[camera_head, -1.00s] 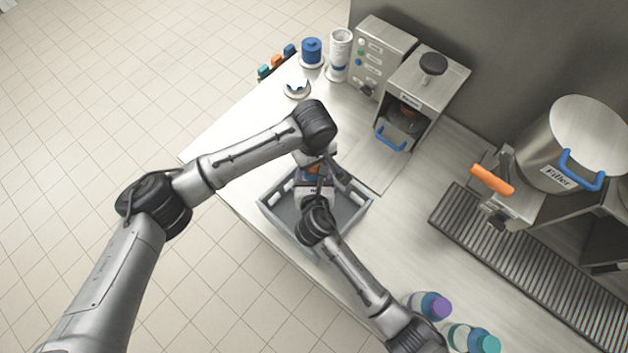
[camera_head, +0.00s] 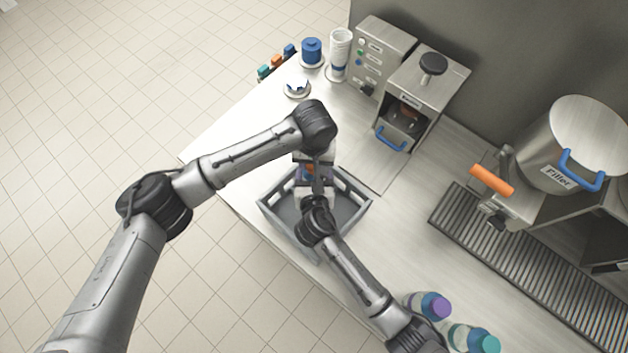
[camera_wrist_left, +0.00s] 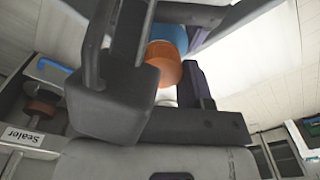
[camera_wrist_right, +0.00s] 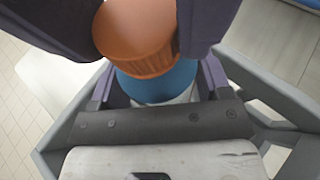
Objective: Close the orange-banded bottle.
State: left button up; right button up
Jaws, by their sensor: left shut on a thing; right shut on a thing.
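The bottle has a ribbed orange cap (camera_wrist_right: 136,38) above a blue section (camera_wrist_right: 158,82), with a little white body below; the cap also shows in the left wrist view (camera_wrist_left: 164,62). My left gripper (camera_head: 311,172) comes from above and is shut on the orange cap, its dark fingers either side of it. My right gripper (camera_head: 314,190) is shut on the bottle lower down. Cap and blue section look in contact and in line; I cannot tell how tight the cap is. My arms hide most of the bottle in the head view.
The bottle is held over a grey open crate (camera_head: 352,212) on the counter. A sealer (camera_head: 424,85) stands behind, and a filler (camera_head: 560,150) with a slatted tray (camera_head: 530,265) at right. Two other bottles (camera_head: 428,305) (camera_head: 472,338) stand at the front right.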

pick_arm(q)
jog(key=o, duration=1)
jog(key=shift+r, duration=2.3)
jog(key=shift+r+n, duration=1.2)
jog(key=shift+r, duration=0.55)
